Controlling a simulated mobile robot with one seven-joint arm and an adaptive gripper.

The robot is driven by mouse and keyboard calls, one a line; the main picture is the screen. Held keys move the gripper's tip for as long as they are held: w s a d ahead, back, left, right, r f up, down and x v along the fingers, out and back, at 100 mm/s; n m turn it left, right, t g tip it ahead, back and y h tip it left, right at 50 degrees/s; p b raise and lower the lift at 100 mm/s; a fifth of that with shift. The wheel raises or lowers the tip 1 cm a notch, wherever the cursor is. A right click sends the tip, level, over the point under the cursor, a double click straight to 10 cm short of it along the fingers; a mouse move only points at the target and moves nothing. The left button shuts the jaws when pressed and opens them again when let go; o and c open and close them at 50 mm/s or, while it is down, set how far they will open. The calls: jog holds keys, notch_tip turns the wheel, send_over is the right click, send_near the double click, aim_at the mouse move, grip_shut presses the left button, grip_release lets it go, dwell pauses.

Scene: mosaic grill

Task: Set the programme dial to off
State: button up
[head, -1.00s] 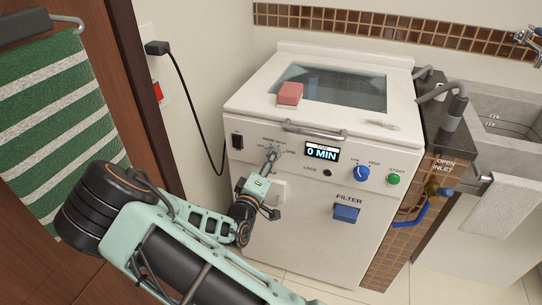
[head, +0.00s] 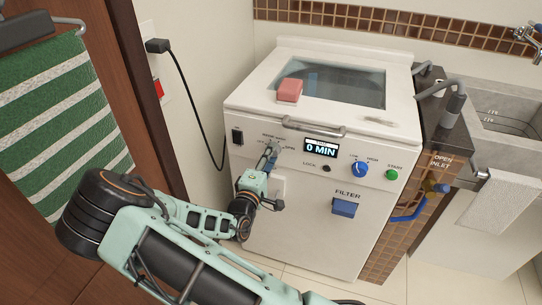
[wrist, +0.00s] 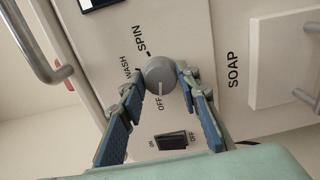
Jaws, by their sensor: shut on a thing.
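The programme dial (wrist: 158,74) is a round grey knob on the machine's white front panel, with OFF, WASH and SPIN printed around it. My gripper (wrist: 160,80) has one finger on each side of the dial and is shut on it. In the wrist view the OFF label (wrist: 160,103) lies just below the knob. The knob's pointer mark is too small to read surely. In the head view my gripper (head: 271,158) covers the dial at the panel's left part.
A display (head: 322,146) reads 0 MIN. A blue knob (head: 359,169), a green start button (head: 391,174) and a blue filter handle (head: 344,207) sit to the right. A metal lid handle (head: 314,130) juts above the panel. A black on/off switch (wrist: 171,141) is near the dial.

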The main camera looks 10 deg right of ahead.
jog(key=o, duration=1.2)
jog(key=shift+c, duration=0.2)
jog(key=v, duration=1.2)
